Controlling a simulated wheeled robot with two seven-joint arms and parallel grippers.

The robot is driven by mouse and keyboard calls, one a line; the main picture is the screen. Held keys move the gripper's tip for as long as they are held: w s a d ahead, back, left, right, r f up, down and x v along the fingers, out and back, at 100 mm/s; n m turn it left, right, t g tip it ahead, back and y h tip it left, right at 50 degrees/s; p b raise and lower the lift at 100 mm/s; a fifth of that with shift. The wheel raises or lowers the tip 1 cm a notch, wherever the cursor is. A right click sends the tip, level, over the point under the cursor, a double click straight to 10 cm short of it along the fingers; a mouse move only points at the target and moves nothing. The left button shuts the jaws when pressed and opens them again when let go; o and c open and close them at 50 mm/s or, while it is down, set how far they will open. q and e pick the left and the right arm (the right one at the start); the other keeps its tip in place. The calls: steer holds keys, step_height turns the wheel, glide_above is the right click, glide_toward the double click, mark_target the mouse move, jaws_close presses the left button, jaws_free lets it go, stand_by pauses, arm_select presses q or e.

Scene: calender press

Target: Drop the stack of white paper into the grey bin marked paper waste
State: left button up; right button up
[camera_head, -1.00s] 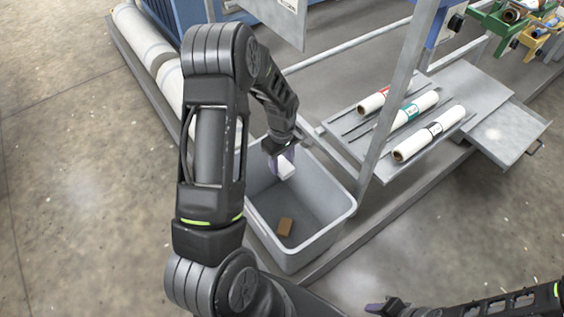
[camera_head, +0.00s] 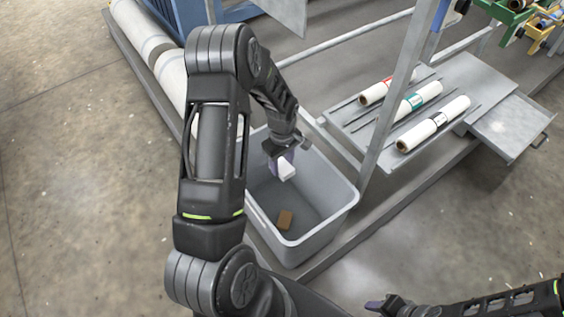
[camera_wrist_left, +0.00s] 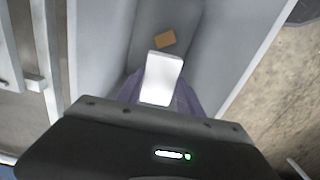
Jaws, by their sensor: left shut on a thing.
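My left gripper (camera_head: 280,160) is shut on the stack of white paper (camera_head: 287,172). It holds the stack over the open grey bin (camera_head: 343,207), toward the bin's far end. In the left wrist view the white stack (camera_wrist_left: 161,78) sticks out from between the purple fingers (camera_wrist_left: 160,98), with the bin's inside beyond it. A brown block (camera_head: 285,219) lies on the bin's floor and also shows in the left wrist view (camera_wrist_left: 165,39). No marking on the bin is readable. My right gripper (camera_head: 385,305) is at the bottom edge, and its finger gap is unclear.
A grey upright post (camera_head: 393,100) stands beside the bin's right side. A tray (camera_head: 388,165) with several white rolls (camera_head: 433,124) is to the right. Large white rolls (camera_head: 137,40) lie at the upper left. Bare floor (camera_head: 80,180) is free on the left.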

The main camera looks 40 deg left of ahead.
mark_target(282, 166)
arm_select(q)
steer(key=o, duration=1.4)
step_height(282, 166, up, 8)
steer(key=shift+f, duration=0.1)
stand_by(0.4)
